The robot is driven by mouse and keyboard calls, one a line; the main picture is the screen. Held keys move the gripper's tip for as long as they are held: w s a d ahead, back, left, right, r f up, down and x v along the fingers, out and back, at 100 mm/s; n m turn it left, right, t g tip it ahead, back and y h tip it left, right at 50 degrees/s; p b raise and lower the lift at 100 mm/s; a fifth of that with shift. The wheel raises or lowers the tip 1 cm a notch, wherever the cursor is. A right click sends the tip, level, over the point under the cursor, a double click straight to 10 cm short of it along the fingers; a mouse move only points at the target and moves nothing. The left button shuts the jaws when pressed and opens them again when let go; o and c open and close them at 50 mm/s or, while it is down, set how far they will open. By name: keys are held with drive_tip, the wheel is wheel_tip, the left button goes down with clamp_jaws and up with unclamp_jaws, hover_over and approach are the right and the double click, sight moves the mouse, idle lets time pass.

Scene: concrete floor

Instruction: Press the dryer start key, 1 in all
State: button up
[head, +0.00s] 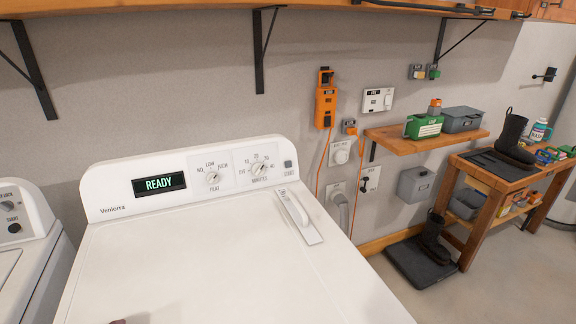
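The dryer (190,255) is a white machine in the middle of the head view, with a raised control panel at its back. Its display (159,184) reads READY in green. A heat dial (213,178) and a minutes dial (259,169) sit to the right of the display. The start key (288,164) is a small dark square at the panel's right end, above a small label. Nothing covers or touches it. My gripper is not clearly seen; a small dark shape at the bottom edge, left of centre, is too cut off to identify.
Another white machine (22,225) with its own round start button stands at the left. A handle-like fitting (297,208) lies on the dryer top. A wooden shelf (425,140) and workbench (490,185) are at the right. The dryer top is mostly clear.

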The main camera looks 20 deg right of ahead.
clamp_jaws()
idle(1.4)
